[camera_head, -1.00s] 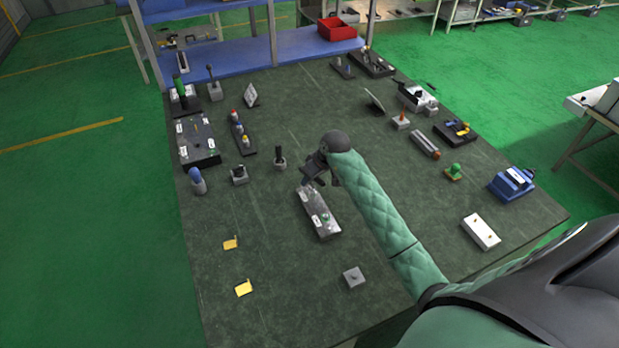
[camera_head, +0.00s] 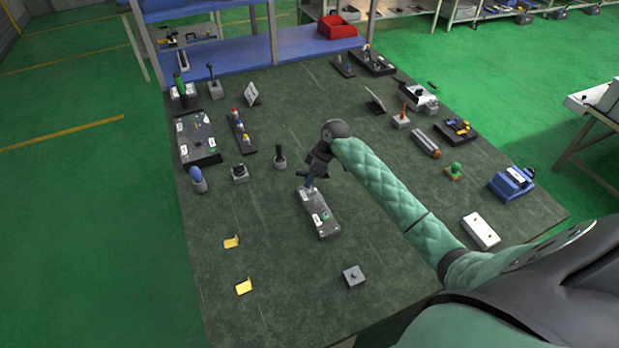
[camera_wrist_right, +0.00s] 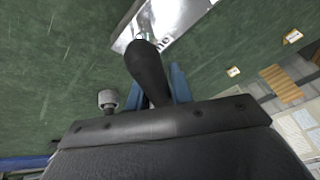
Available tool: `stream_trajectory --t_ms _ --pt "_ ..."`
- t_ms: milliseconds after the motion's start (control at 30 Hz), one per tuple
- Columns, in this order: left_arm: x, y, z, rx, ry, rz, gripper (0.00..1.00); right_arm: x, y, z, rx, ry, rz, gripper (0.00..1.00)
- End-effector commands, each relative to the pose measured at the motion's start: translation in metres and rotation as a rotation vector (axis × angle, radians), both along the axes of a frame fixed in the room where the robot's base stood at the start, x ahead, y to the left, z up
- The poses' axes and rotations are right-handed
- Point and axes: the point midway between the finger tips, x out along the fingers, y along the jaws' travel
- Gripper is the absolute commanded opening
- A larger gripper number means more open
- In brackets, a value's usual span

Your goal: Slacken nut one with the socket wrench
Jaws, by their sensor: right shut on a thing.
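My right gripper (camera_head: 315,178) is over the far end of a light grey plate block (camera_head: 320,215) near the middle of the table. In the right wrist view, the right gripper (camera_wrist_right: 165,85) is shut on a dark cylindrical tool, the socket wrench (camera_wrist_right: 148,70). The wrench's far end reaches the metal plate (camera_wrist_right: 180,22) at the top of that view. Nut one cannot be made out; the wrench end covers that spot. Green and white marks show on the plate block. My left gripper is not in view.
Around the block the dark table (camera_head: 290,270) is mostly clear. A small stand (camera_head: 280,158) is left of the gripper. A grey square block (camera_head: 353,275) and yellow brackets (camera_head: 232,242) lie nearer. A white box (camera_head: 481,231) and blue vise (camera_head: 512,184) are at right.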

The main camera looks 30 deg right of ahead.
Motion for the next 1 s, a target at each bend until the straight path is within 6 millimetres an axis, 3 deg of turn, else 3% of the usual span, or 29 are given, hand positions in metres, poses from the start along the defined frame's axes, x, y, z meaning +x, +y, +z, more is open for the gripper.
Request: stream_trajectory --t_ms 300,633,1000 --pt "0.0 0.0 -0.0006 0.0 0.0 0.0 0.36 -0.0001 0.0 0.0003 0.0 -0.001 0.027 0.0" --pt "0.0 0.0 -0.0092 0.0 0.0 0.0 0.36 -0.0028 -0.0001 -0.0006 -0.002 0.001 0.337 0.0" --pt "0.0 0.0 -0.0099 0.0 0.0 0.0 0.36 -0.0031 0.0005 0.0 0.0 -0.001 0.375 0.0"
